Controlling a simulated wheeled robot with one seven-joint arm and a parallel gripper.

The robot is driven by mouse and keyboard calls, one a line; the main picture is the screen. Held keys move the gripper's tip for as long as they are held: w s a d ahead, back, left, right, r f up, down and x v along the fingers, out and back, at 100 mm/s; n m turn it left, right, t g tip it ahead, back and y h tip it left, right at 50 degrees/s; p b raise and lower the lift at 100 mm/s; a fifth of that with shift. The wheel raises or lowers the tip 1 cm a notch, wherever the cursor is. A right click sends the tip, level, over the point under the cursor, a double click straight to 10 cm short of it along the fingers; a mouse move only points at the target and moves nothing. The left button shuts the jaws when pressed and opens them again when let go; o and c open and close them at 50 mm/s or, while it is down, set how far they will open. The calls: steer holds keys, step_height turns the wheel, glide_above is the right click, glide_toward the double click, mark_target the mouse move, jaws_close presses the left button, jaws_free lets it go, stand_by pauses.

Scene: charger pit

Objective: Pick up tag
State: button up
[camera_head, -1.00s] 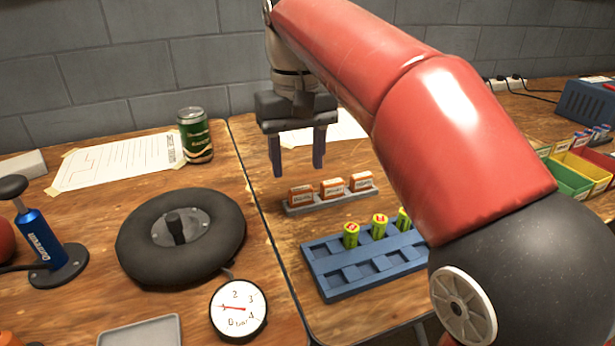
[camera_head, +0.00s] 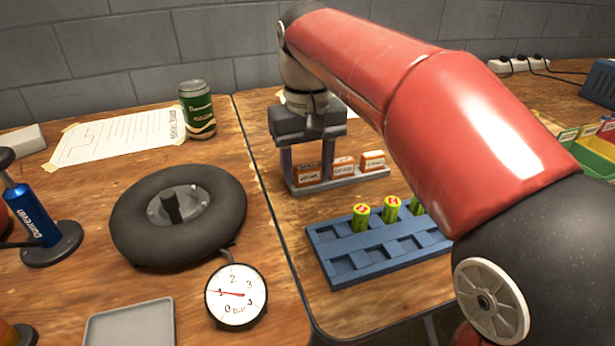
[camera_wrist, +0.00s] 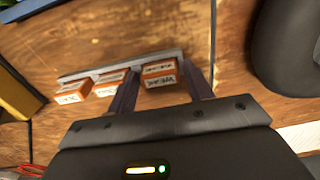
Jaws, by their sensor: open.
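Three orange tags with white labels stand in a row on a grey rack (camera_head: 345,181) on the right table. They are the left tag (camera_head: 308,174), the middle tag (camera_head: 343,167) and the right tag (camera_head: 373,160). My gripper (camera_head: 308,178) is open and low over the rack, its fingers on either side of the left tag in the head view. In the wrist view my gripper (camera_wrist: 163,92) has its fingers either side of the nearest tag (camera_wrist: 160,74). I cannot tell whether the fingers touch it. The tag labels are too small to read surely.
A blue tray (camera_head: 375,250) with several yellow-green batteries stands in front of the rack. A black wheel (camera_head: 140,228), a pressure gauge (camera_head: 236,294), a green can (camera_head: 197,108) and a blue pump (camera_head: 32,215) are on the left table. Coloured bins (camera_head: 597,160) stand at right.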

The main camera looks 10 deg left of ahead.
mark_target(308, 167)
steer(key=shift+c, duration=0.4)
steer(key=c, duration=0.6)
step_height(308, 167, up, 10)
steer(key=p, duration=0.3)
steer(key=shift+c, duration=0.2)
